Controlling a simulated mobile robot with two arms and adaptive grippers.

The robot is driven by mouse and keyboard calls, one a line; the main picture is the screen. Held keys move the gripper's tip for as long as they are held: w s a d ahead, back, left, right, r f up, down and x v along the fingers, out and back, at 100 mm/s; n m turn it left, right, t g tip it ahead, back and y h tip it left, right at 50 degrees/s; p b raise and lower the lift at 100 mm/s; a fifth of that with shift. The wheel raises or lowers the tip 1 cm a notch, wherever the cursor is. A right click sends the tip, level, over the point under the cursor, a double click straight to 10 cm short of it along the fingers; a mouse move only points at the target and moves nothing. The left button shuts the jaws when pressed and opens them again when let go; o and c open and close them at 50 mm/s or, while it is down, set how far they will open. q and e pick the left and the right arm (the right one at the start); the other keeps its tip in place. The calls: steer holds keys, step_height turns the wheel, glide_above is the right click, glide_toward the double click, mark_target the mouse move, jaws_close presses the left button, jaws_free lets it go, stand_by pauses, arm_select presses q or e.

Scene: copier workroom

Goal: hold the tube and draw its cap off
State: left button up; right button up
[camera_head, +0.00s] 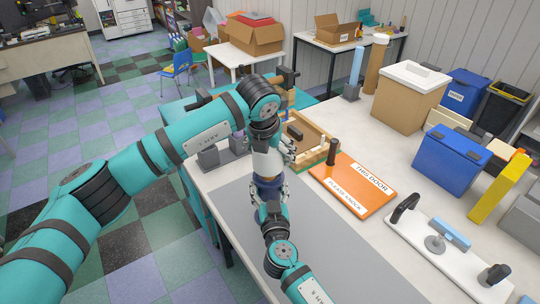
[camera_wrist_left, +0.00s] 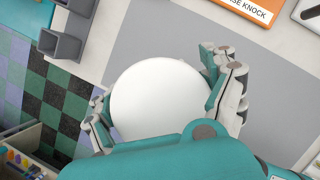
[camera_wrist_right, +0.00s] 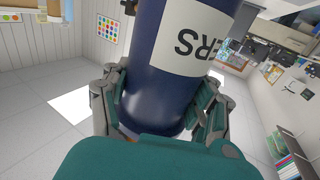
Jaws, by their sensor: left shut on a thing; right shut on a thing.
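The tube (camera_head: 268,184) is dark blue with a white label band and stands roughly upright over the grey mat. In the right wrist view the tube (camera_wrist_right: 158,88) shows its label with the letters "ERS". My right gripper (camera_wrist_right: 160,100) is shut on the lower part of the tube; it also shows in the head view (camera_head: 269,199). My left gripper (camera_head: 268,150) is above it, shut on the white round cap (camera_wrist_left: 158,100), which fills the space between its fingers in the left wrist view. Whether the cap still sits on the tube is hidden by the grippers.
The grey mat (camera_head: 330,265) is bare around the grippers. An orange sign (camera_head: 353,185) with a dark handle lies to the right. A wooden tray (camera_head: 318,152) and grey holders (camera_head: 222,152) stand behind. A white board with handles (camera_head: 445,255) and a blue box (camera_head: 445,162) are farther right.

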arm_select(q)
step_height(320, 180, up, 3)
steer(key=shift+f, duration=0.1)
arm_select(e)
steer(key=o, duration=1.8)
